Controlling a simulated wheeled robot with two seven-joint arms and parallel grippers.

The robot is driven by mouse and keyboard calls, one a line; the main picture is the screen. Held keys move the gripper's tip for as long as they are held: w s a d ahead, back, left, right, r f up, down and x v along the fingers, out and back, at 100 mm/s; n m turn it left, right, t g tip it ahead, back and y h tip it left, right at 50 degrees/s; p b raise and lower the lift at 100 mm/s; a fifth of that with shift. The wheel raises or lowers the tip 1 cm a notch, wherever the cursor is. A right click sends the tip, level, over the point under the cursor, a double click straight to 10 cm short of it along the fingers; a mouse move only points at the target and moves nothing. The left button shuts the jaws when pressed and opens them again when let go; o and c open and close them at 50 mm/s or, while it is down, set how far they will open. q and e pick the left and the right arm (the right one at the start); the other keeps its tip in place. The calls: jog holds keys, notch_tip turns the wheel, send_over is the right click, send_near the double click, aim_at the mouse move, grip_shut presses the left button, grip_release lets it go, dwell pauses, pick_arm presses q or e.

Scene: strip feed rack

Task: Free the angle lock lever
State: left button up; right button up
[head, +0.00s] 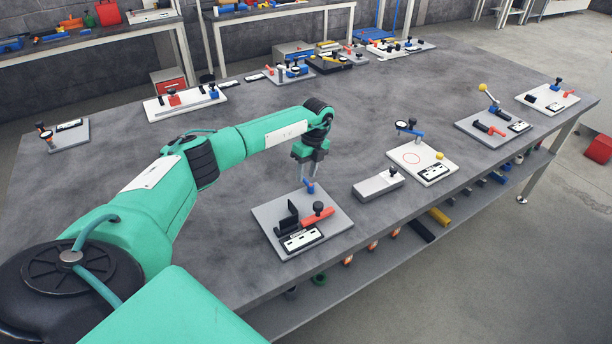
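My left gripper (310,177) points down over the back edge of a light grey plate (268,211). Its fingertips are at a small blue part (310,187); whether they are closed on it or just above it is too small to tell. On this plate are a red lever (318,217), a black knob (318,207), a black upright angle piece (290,217) and a black-and-white label (301,240). The red lever lies slanting, in front of the gripper and apart from it. Which part is the angle lock lever is not marked legibly. My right gripper is not in view.
To the right stand a grey block with a black knob (378,187), a plate with a dial and blue arm (436,174), and a plate with a yellow-ball lever (482,87). More fixtures line the back edge. The grey tabletop (350,120) is clear in the middle.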

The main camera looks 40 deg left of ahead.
pick_arm(q)
notch_tip(320, 180, up, 12)
jog(key=w+b, duration=0.2)
jog(key=shift+d+b, duration=0.25)
jog(key=shift+b, duration=0.1)
dwell(0.6)
